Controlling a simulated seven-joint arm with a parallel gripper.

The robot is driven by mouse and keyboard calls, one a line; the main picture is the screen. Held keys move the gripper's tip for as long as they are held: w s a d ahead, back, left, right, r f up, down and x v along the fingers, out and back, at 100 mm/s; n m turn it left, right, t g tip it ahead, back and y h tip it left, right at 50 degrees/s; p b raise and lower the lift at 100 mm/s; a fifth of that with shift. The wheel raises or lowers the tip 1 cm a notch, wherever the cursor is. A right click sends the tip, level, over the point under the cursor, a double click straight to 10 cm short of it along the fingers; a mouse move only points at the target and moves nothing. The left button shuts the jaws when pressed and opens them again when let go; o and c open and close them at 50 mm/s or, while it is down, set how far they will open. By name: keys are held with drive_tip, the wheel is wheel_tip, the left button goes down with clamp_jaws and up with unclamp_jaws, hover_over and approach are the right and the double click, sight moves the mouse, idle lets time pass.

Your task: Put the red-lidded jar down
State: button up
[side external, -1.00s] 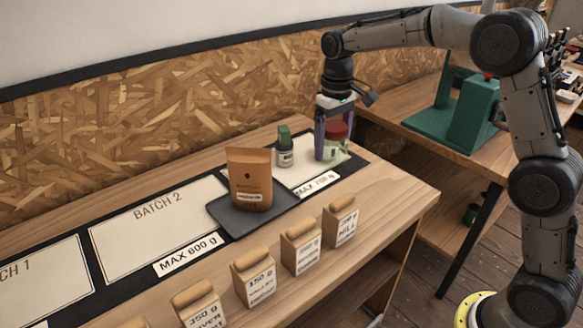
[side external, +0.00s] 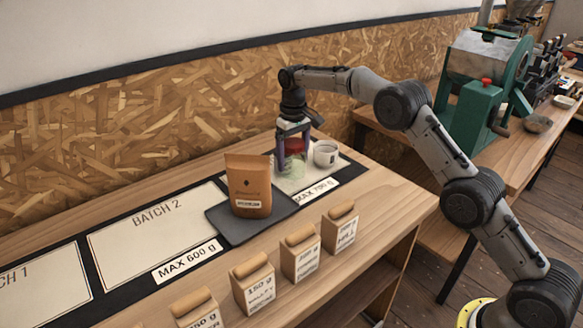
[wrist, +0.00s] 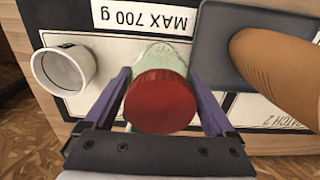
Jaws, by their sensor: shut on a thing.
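The red-lidded jar (side external: 292,168) has a pale green see-through body. My gripper (side external: 293,158) is shut on it, one finger on each side, with the jar upright over the white MAX 700 g panel (side external: 334,177). I cannot tell if its base touches the panel. In the wrist view the red lid (wrist: 160,103) is nearest the camera, with the pale body (wrist: 162,56) between the purple fingers. The lid and fingers hide part of the panel there.
A white cup (side external: 326,153) stands right of the jar on the same panel. A dark tray (side external: 236,228) with an orange-brown bag (side external: 248,187) is in front and to the left. Several wooden-topped labelled blocks (side external: 300,256) line the front edge. The BATCH 2 panel (side external: 150,238) is bare.

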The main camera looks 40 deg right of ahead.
sight(291, 141)
drive_tip(key=shift+w+f, duration=0.4)
drive_tip(key=shift+f, duration=1.5)
drive_tip(key=shift+f, duration=0.2)
drive_tip(key=o, duration=1.2)
wheel_tip(291, 141, up, 11)
drive_tip(key=shift+r, duration=0.65)
